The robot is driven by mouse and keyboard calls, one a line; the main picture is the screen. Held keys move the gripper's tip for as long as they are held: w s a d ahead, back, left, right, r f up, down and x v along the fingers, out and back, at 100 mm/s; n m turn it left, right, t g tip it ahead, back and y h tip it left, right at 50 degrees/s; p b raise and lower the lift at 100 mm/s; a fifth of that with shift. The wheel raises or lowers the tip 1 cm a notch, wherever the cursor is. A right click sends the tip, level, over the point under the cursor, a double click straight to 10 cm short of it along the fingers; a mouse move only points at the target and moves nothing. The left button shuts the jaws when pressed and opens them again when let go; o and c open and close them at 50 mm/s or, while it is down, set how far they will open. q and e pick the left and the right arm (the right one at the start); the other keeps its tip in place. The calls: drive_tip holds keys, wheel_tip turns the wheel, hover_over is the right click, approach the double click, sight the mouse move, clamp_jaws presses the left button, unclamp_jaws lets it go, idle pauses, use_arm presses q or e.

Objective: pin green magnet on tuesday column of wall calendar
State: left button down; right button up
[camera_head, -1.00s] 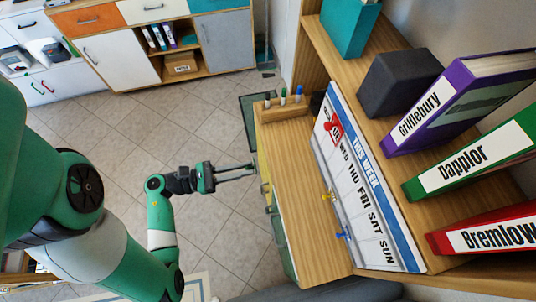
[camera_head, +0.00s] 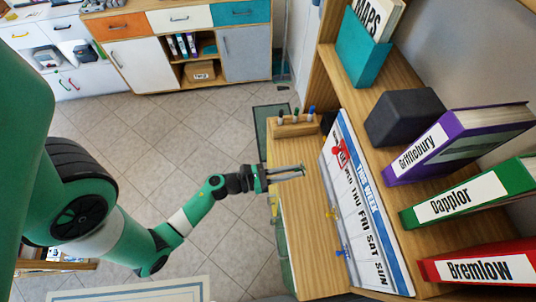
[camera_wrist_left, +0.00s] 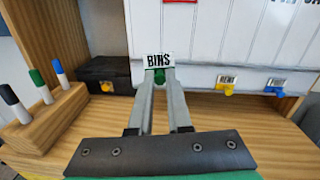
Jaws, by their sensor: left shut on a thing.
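My left gripper (camera_head: 303,171) is over the wooden desk, its fingers pointing at the wall calendar (camera_head: 362,205) with a gap left between. In the left wrist view its fingers (camera_wrist_left: 158,78) are shut on a green magnet (camera_wrist_left: 159,76), with a white card reading BINS (camera_wrist_left: 158,60) at its tip. The magnet is too small to make out in the head view. The calendar also shows in the left wrist view (camera_wrist_left: 200,50). Its day names run along the board; a red patch with a red piece (camera_head: 338,151) partly hides the Tuesday name. My right gripper is not in view.
A yellow magnet (camera_wrist_left: 225,88) and a blue magnet (camera_wrist_left: 275,92) with cards are low on the calendar. A wooden marker holder (camera_wrist_left: 45,120) and a black box (camera_wrist_left: 105,72) stand left of the fingers. Binders, including a purple one (camera_head: 460,145), stand on the shelf behind.

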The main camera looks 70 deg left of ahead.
use_arm(q)
drive_tip(key=shift+m+h, duration=0.3)
drive_tip(key=shift+h, duration=0.3)
drive_tip(key=shift+w+d+r+b, duration=0.1)
drive_tip(key=shift+w+d, duration=0.4)
drive_tip(key=shift+w, duration=0.6)
drive_tip(key=shift+w+d+r+b, duration=0.1)
drive_tip(key=shift+w+d, duration=0.45)
drive_tip(key=shift+w, duration=0.5)
drive_tip(key=shift+w+d+r+b, duration=0.1)
drive_tip(key=shift+w+d, duration=0.4)
drive_tip(key=shift+w, duration=0.6)
drive_tip(key=shift+w, duration=0.5)
drive_tip(key=c, duration=0.8)
unclamp_jaws()
drive_tip(key=shift+s, duration=0.1)
approach(331, 172)
drive_tip(key=s, duration=0.6)
drive_tip(key=shift+w+a+r, duration=0.15)
drive_tip(key=shift+a, duration=0.15)
